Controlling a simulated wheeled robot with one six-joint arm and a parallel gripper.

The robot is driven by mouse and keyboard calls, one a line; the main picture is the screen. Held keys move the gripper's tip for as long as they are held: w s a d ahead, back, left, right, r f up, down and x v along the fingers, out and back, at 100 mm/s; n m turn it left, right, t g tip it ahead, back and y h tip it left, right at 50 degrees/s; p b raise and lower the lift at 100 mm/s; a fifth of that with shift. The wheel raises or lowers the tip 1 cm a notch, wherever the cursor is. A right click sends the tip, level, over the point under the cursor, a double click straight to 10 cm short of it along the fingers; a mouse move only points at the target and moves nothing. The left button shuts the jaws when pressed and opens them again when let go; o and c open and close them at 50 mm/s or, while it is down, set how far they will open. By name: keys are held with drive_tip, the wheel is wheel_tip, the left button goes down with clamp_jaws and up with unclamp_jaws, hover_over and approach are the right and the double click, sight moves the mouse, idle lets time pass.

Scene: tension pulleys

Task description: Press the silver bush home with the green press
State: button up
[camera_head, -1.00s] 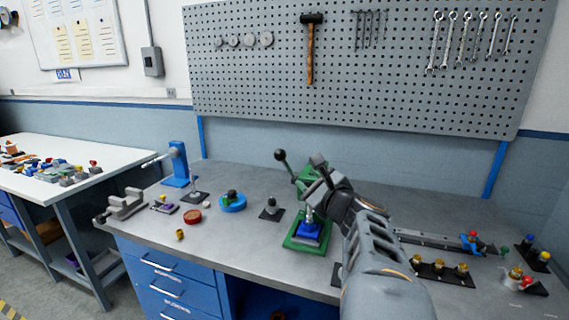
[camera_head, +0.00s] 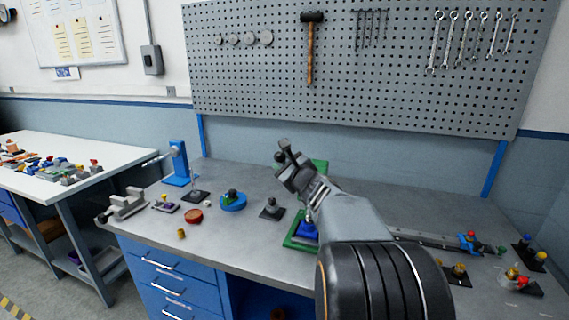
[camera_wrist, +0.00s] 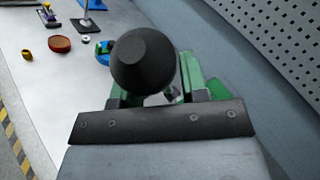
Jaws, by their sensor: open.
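The green press (camera_head: 296,243) stands on the bench, its middle largely hidden behind my arm. Its lever ends in a black ball knob (camera_wrist: 142,60), which fills the centre of the wrist view, close in front of my gripper. My gripper (camera_head: 282,154) is open at the knob's height, with its tips around or just beside it; I cannot tell which. A blue block (camera_head: 308,231) sits on the press base. The silver bush is not clearly seen in the head view; a small silvery patch (camera_wrist: 173,95) shows behind the knob in the wrist view.
To the left stand a black-based post (camera_head: 271,208), a blue round fixture (camera_head: 233,202), a red dish (camera_head: 193,216) and a small brass part (camera_head: 181,234). A rail (camera_head: 430,238) and several coloured parts lie at the right. The pegboard (camera_head: 350,70) rises behind.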

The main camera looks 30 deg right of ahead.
drive_tip(key=shift+c, duration=0.4)
clamp_jaws()
